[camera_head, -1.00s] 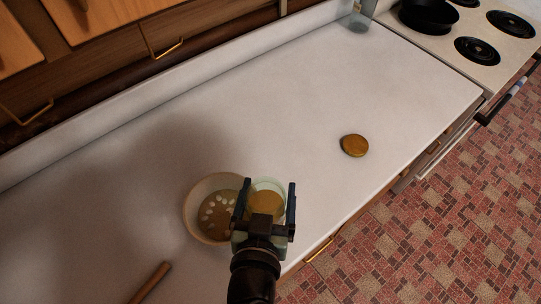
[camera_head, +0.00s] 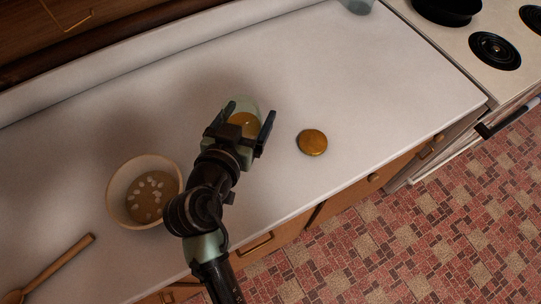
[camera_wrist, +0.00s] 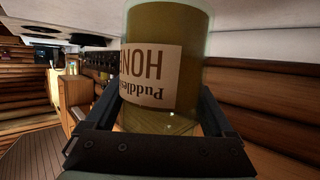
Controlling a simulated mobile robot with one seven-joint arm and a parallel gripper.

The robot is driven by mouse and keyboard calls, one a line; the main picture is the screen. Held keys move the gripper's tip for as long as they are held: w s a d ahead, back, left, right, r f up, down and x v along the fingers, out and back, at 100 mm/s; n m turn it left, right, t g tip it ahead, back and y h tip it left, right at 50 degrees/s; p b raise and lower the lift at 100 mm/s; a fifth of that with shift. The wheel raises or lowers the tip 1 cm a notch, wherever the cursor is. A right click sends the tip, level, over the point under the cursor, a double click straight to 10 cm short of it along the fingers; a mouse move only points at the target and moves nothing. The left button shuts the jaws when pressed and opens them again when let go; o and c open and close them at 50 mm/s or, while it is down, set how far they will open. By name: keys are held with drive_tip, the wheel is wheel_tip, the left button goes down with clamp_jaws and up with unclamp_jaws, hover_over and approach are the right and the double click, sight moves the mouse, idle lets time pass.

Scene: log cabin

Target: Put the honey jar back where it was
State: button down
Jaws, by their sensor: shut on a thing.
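The honey jar (camera_head: 243,108) is a clear glass jar with golden honey inside and no lid on it. My gripper (camera_head: 243,124) is shut on the jar, one finger on each side, over the white counter between the bowl and the round lid. In the wrist view the honey jar (camera_wrist: 165,60) fills the space between the fingers, and its pale label reads upside down. Whether the jar's base touches the counter cannot be told. A round golden-brown lid (camera_head: 312,142) lies flat on the counter to the right of my gripper.
A bowl (camera_head: 117,211) with brown contents and pale pieces stands on the counter (camera_head: 350,75) to the left. A wooden spoon (camera_head: 55,266) lies at the lower left. A stove (camera_head: 451,48) with a black pan (camera_head: 447,10) is at the upper right. The counter behind the jar is clear.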

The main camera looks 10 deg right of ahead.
drive_tip(key=shift+w+f, duration=0.15)
drive_tip(key=shift+f, duration=0.05)
wheel_tip(320, 180, down, 5)
drive_tip(key=shift+a+f, duration=0.1)
drive_tip(key=shift+f, duration=2.05)
drive_tip(key=shift+f, duration=0.2)
unclamp_jaws()
